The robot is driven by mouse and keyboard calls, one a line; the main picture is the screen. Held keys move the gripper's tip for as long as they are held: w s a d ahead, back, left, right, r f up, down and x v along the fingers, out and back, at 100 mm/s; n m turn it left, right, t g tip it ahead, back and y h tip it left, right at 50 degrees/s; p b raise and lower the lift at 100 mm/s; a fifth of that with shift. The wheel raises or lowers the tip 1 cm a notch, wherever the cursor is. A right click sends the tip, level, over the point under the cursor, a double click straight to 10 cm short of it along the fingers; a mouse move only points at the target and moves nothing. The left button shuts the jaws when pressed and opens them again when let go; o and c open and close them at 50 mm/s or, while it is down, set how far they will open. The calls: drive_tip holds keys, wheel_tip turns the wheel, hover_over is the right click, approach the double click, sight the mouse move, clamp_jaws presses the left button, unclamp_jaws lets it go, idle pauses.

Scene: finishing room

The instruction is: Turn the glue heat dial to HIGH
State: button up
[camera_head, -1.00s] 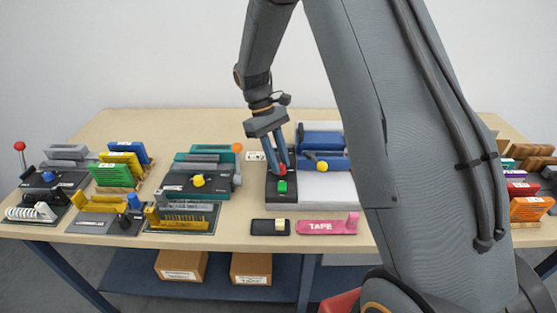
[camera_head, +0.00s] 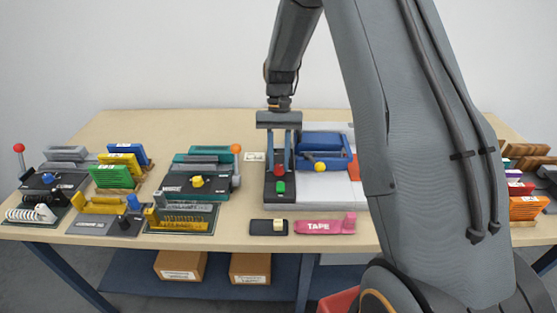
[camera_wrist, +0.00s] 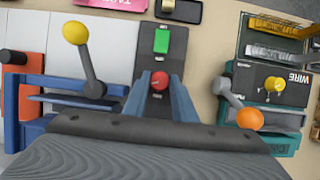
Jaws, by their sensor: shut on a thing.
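The red dial (camera_head: 278,170) sits on the dark panel (camera_head: 272,203) of the binding machine, behind a green switch (camera_head: 280,187). In the wrist view the red dial (camera_wrist: 159,80) lies between the tips of my gripper (camera_wrist: 161,84), and the green switch (camera_wrist: 162,41) is beyond it. In the head view my gripper (camera_head: 281,166) points straight down with its two fingers on either side of the dial, shut on it. The dial's markings are too small to read, so its setting cannot be told.
A blue clamp (camera_head: 325,144) with a yellow-balled lever (camera_head: 320,167) stands right of the dial. A teal machine (camera_head: 205,160) with an orange-balled lever (camera_head: 236,148) is to the left. A pink tape holder (camera_head: 318,227) and a dark block (camera_head: 262,227) lie in front.

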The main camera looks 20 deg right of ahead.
drive_tip(key=shift+m, duration=0.6)
drive_tip(key=o, duration=1)
drive_tip(key=shift+b+v, duration=1.15)
drive_tip(key=shift+v, duration=2.75)
drive_tip(key=shift+s+d, duration=0.1)
drive_tip(key=shift+d, duration=0.1)
drive_tip(key=s+f+n+t, duration=0.1)
drive_tip(key=s+t, duration=0.1)
drive_tip(key=s, duration=0.5)
drive_tip(key=s+a+f+n+t+h, duration=0.1)
drive_tip(key=s+n, duration=0.1)
drive_tip(key=s, duration=0.5)
drive_tip(key=s+a+f+n+t, duration=0.1)
drive_tip(key=s+t, duration=0.1)
drive_tip(key=s, duration=0.5)
drive_tip(key=shift+n+t, duration=0.3)
drive_tip(key=shift+n, duration=0.1)
